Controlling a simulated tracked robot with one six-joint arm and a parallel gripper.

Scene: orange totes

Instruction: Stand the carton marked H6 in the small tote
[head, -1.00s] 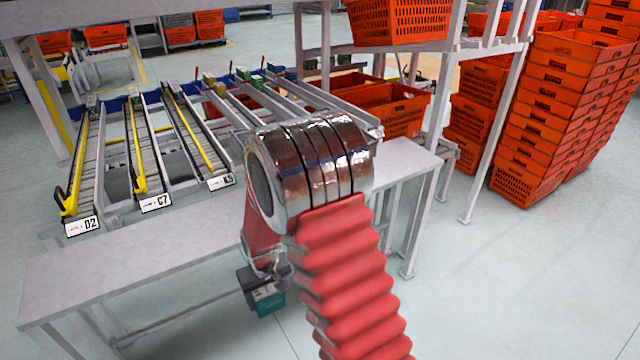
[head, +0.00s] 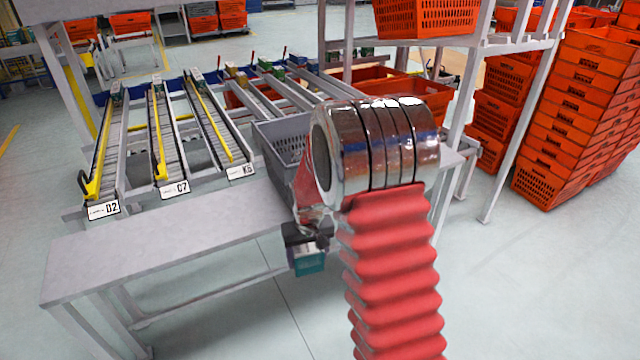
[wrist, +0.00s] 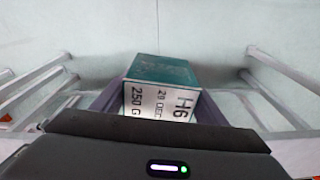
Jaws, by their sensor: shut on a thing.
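The carton marked H6 (wrist: 160,98) is teal with a white label reading H6, 29 DEC, 250 G. My gripper (head: 306,238) is shut on it, with dark fingers on both sides in the wrist view. In the head view the carton (head: 309,263) hangs below the gripper, in front of the bench's near edge and lower than its top. A grey tote (head: 278,134), which looks like the small tote, stands on the bench behind my arm. My arm hides its right part, and its inside shows only partly.
The grey bench (head: 150,245) is bare at its left and middle. Behind it are roller lanes with labels D2 (head: 104,209), C7 (head: 174,188) and K6 (head: 240,171). A rack post and stacked orange totes (head: 575,120) stand at right. Floor in front is clear.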

